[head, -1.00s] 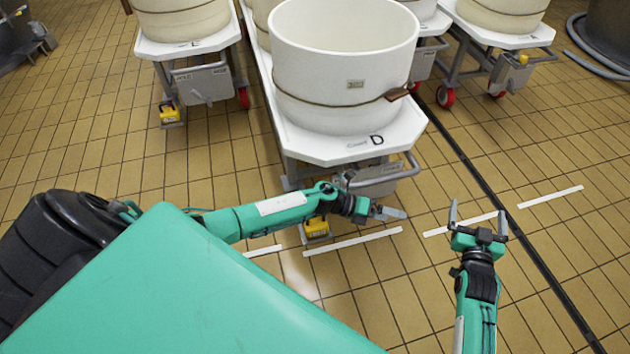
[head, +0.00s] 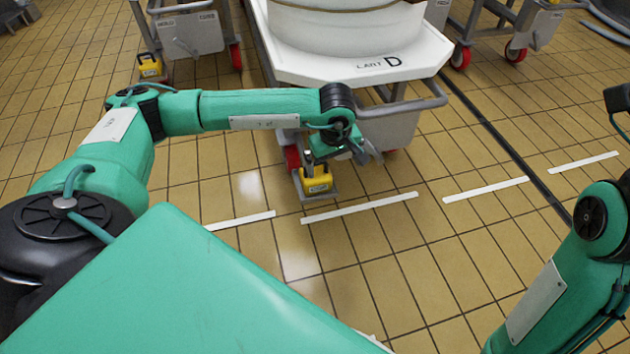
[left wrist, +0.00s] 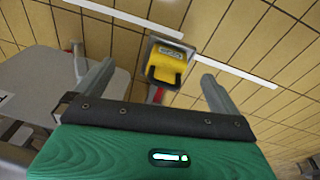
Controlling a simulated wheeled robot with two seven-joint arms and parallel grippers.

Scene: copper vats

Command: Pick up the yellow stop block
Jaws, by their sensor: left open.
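The yellow stop block (head: 316,182) stands on the floor in a grey metal holder, beside a red wheel at the front left of cart D (head: 345,72). In the left wrist view the yellow block (left wrist: 168,62) shows beyond my open fingers, roughly in line with the gap between them, with a dark label on it. My left gripper (head: 343,158) is open and empty, above and slightly right of the block in the head view. It partly hides the block's surroundings there. My right arm shows at the right edge, but its gripper is out of the picture.
A second yellow block (head: 150,67) sits by another cart at the upper left. Cart D's grey box and handle (head: 405,106) are close to the right of my left gripper. White floor strips (head: 360,207) lie in front. The tiled floor nearer me is clear.

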